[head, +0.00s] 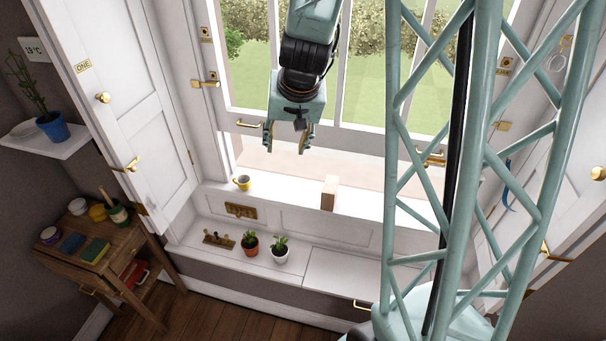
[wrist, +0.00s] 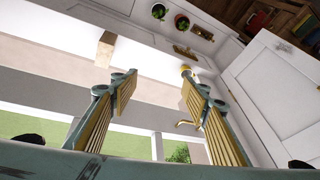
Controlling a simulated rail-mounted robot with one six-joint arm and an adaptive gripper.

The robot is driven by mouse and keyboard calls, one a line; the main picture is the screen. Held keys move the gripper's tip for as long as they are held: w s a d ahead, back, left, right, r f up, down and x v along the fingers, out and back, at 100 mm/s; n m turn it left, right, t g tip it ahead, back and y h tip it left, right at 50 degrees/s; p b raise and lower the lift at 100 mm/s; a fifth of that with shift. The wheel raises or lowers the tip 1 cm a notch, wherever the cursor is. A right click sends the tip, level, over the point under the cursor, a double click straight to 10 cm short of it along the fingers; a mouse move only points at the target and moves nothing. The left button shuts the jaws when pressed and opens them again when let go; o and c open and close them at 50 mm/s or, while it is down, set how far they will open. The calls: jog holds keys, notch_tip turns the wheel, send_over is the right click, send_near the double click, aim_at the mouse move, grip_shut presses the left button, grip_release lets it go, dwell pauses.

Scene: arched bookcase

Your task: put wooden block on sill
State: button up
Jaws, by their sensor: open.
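The wooden block (head: 328,193) stands upright on the white window sill (head: 286,195), right of a yellow mug. It also shows in the wrist view (wrist: 105,47), at upper left, resting on the pale sill surface. My gripper (head: 287,146) is open and empty, with its fingers pointing down in front of the window, above and a little left of the block. In the wrist view my gripper (wrist: 160,88) shows its two ribbed fingers spread apart with nothing between them. The block is apart from the fingers.
The yellow mug (head: 242,182) stands on the sill's left part. A wooden side table (head: 110,245) with pots stands at left. Open white shutters (head: 130,110) flank the window.

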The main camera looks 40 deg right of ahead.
jog(key=s+a+r+n+y, duration=0.1)
jog(key=s+a+r+n, duration=0.2)
jog(key=s+a+r, duration=0.95)
jog(key=s+a+r+n, duration=0.2)
jog(key=s+r, duration=0.2)
jog(key=s, duration=0.5)
jog(key=s+a+r+n, duration=0.1)
jog(key=s+r, duration=0.4)
jog(key=s, duration=0.5)
jog(key=shift+s+a+n, duration=0.25)
jog(key=shift+a+n, duration=0.15)
jog(key=shift+a, duration=0.5)
